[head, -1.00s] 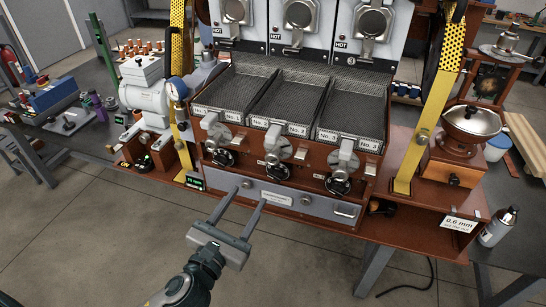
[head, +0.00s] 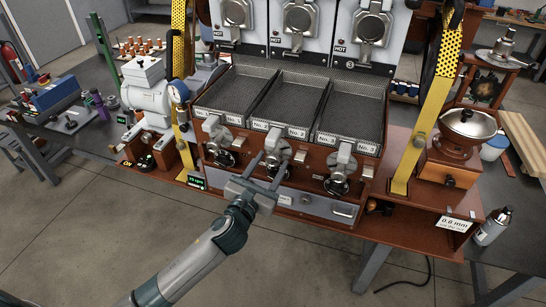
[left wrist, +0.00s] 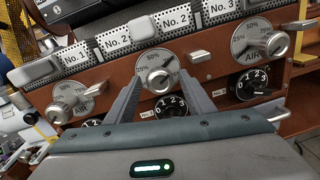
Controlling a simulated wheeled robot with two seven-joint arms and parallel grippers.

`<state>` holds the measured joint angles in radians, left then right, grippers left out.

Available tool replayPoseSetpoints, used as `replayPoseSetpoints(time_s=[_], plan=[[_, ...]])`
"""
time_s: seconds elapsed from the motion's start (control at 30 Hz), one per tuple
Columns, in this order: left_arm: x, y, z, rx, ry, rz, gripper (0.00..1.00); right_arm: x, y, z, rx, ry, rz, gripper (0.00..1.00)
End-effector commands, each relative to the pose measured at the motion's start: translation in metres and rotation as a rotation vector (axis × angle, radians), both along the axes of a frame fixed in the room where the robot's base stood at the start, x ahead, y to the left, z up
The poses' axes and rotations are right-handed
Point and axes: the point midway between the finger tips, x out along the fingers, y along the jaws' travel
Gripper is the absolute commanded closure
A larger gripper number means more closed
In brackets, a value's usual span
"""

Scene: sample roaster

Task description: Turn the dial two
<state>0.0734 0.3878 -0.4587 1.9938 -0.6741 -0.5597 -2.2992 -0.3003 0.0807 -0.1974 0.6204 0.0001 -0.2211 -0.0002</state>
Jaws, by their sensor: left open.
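The middle black dial (head: 275,172), under the tray labelled No. 2, sits on the brown front panel. In the left wrist view this dial (left wrist: 172,104) shows white numbers 0 to 3 and lies between my fingers; its lower part is hidden by the gripper body. My right gripper is not in view.
Similar black dials sit to the left (head: 225,159) and right (head: 337,186). Trays (head: 290,105) slope above them. A grey drawer front (head: 328,207) with a handle lies below. Yellow perforated straps (head: 410,160) stand at the sides. The floor in front is clear.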

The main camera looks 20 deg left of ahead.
Motion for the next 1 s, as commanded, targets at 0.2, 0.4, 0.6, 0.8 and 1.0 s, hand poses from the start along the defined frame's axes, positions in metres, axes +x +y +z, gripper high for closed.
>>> replayPoseSetpoints(time_s=[0.2,0.4,0.6,0.8,1.0], plan=[[0.019,-0.002,0.001,-0.001,0.000,0.001,0.52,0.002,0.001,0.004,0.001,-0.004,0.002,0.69],[0.022,-0.002,0.000,0.000,0.000,0.000,0.52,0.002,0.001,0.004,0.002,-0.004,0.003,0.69],[0.022,-0.002,0.000,0.000,0.000,0.000,0.59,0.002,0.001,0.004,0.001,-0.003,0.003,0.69],[0.022,-0.002,0.000,0.000,0.000,0.000,0.92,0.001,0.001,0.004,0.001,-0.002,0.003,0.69],[0.022,-0.002,0.000,-0.008,0.001,0.001,0.92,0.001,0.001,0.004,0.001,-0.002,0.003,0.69]])
